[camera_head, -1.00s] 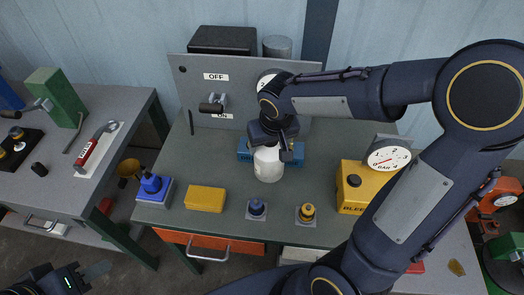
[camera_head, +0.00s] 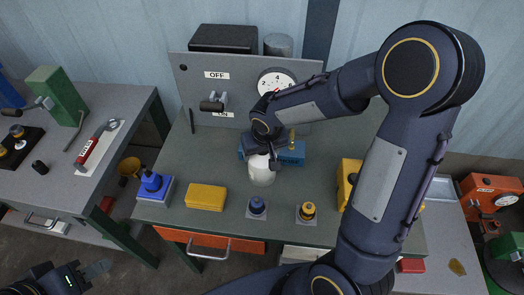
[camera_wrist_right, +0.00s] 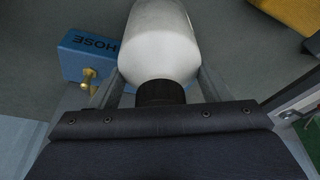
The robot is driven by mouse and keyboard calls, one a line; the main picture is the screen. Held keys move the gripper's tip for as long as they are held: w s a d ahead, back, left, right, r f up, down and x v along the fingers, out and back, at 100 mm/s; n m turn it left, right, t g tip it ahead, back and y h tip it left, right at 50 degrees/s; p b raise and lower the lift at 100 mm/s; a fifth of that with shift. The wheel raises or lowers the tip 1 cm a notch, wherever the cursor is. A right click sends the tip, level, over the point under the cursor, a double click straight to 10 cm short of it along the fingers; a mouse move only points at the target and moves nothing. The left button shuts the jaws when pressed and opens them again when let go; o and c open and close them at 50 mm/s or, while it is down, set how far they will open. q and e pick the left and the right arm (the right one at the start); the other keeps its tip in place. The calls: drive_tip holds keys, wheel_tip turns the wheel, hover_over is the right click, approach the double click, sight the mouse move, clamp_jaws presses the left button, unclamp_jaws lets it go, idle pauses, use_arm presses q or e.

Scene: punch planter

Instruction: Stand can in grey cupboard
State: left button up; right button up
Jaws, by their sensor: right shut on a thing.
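The only can-like thing at my right gripper is a white rounded bottle (camera_head: 262,171) with a black cap (camera_wrist_right: 160,93). My right gripper (camera_head: 264,148) is shut on it near the cap, one finger on each side, over the middle of the green-grey bench. I cannot tell whether its base touches the bench. A grey cylinder (camera_head: 278,46) stands behind the upright panel. My left gripper (camera_head: 98,270) is at the lower left, away from the bench; its opening is unclear. I cannot make out a grey cupboard in either view.
A blue HOSE block (camera_head: 290,154) lies behind the bottle; it also shows in the right wrist view (camera_wrist_right: 88,55). A yellow block (camera_head: 206,197), blue knob (camera_head: 257,206) and yellow knob (camera_head: 307,211) are in front. The grey OFF/ON panel (camera_head: 240,95) stands behind.

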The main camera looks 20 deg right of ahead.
drive_tip(key=o, duration=1.9)
